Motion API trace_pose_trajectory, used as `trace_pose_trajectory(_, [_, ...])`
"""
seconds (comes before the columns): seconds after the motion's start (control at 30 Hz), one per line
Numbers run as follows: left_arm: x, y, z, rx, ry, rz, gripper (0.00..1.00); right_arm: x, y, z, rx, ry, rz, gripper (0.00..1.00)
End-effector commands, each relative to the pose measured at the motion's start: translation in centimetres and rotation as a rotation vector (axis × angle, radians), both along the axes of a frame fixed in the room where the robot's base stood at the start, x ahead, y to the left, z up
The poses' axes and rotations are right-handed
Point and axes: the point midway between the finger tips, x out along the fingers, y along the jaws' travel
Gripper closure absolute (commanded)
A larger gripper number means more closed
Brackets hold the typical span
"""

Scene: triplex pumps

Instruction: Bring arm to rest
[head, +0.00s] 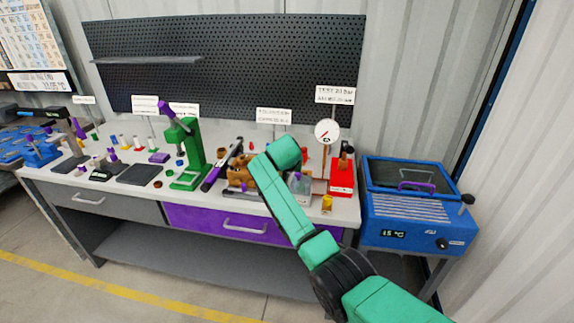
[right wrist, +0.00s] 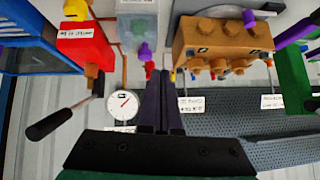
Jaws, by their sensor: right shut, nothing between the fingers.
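My right arm (head: 285,205) is teal and reaches in from the lower right over the workbench. Its hand end is above the bench near the brown pump block (head: 240,175). In the head view the fingers are hidden behind the arm. In the right wrist view, which looks upside down, my right gripper (right wrist: 162,75) has its two dark fingers together and empty. The brown pump block (right wrist: 225,40) shows on the right of the fingers there. My left gripper is in neither view.
A red unit (head: 342,175) with a lever and a round gauge (head: 326,132) stand right of the arm. A green press (head: 188,155) stands left. A blue heated bath (head: 415,215) is at the far right. A black pegboard (head: 230,70) rises behind the bench.

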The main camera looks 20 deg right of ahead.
Motion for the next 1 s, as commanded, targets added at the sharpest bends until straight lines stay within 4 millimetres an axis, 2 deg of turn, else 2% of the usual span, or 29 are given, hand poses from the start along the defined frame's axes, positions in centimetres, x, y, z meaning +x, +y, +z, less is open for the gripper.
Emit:
trace_pose_trajectory(0.03, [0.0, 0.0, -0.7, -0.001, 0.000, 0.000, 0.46, -0.6, 0.5, 0.4, 0.002, -0.003, 0.002, 1.00])
trace_pose_trajectory(0.2, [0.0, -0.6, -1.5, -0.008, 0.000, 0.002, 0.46, -2.6, 1.7, 2.7, 0.002, 0.000, 0.000, 1.00])
trace_pose_trajectory(0.37, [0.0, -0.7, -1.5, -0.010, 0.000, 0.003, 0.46, -3.1, 1.9, 3.5, 0.000, 0.001, -0.001, 1.00])
trace_pose_trajectory(0.47, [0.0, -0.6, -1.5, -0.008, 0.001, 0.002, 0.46, -3.1, 1.9, 3.0, -0.002, 0.008, 0.004, 1.00])
trace_pose_trajectory(0.53, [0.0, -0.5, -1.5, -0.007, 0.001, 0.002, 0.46, -3.1, 1.9, 0.8, -0.010, 0.035, 0.026, 1.00])
trace_pose_trajectory(0.57, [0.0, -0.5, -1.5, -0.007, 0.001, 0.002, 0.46, -3.2, 2.0, -0.8, -0.016, 0.055, 0.043, 1.00])
trace_pose_trajectory(0.63, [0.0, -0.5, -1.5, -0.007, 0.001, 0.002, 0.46, -3.7, 2.0, -5.8, -0.035, 0.113, 0.099, 1.00])
trace_pose_trajectory(0.67, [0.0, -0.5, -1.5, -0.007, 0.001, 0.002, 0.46, -4.1, 2.1, -8.5, -0.042, 0.142, 0.130, 1.00])
trace_pose_trajectory(0.7, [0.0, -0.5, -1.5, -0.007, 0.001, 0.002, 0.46, -4.9, 2.2, -12.2, -0.051, 0.181, 0.172, 1.00])
trace_pose_trajectory(0.77, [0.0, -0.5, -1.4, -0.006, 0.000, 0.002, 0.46, -6.6, 2.3, -17.8, -0.060, 0.239, 0.239, 1.00])
trace_pose_trajectory(0.8, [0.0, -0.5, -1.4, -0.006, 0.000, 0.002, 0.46, -8.1, 2.4, -21.4, -0.064, 0.275, 0.280, 1.00])
trace_pose_trajectory(0.87, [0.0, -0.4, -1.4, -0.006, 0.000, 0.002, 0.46, -10.7, 2.4, -26.4, -0.067, 0.326, 0.338, 1.00])
trace_pose_trajectory(0.9, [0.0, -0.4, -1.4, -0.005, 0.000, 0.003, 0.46, -12.8, 2.5, -29.7, -0.066, 0.360, 0.377, 1.00])
trace_pose_trajectory(0.97, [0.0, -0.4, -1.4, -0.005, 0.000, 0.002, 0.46, -16.2, 2.5, -34.3, -0.063, 0.407, 0.432, 1.00])
trace_pose_trajectory(1.0, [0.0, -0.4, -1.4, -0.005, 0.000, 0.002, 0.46, -18.8, 2.5, -37.2, -0.058, 0.439, 0.466, 1.00])
